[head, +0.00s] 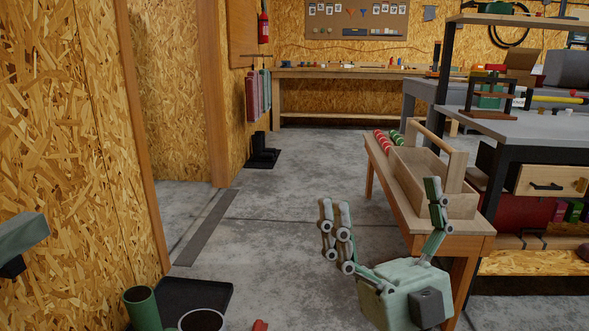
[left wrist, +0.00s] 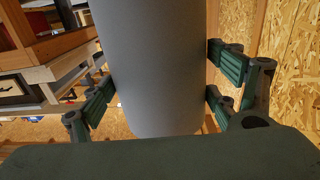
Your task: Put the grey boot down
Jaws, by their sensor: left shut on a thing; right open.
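My right gripper (head: 384,200) is open and empty, in front of the bench on the right.
A black tray (head: 195,290) lies on the floor at bottom left, with a green tube-like thing (head: 142,307) and a pale-rimmed round opening (head: 203,321) near it. Dark boots (head: 262,153) stand on a far mat. A wooden crate (head: 410,190) sits on the bench. The central floor is clear.

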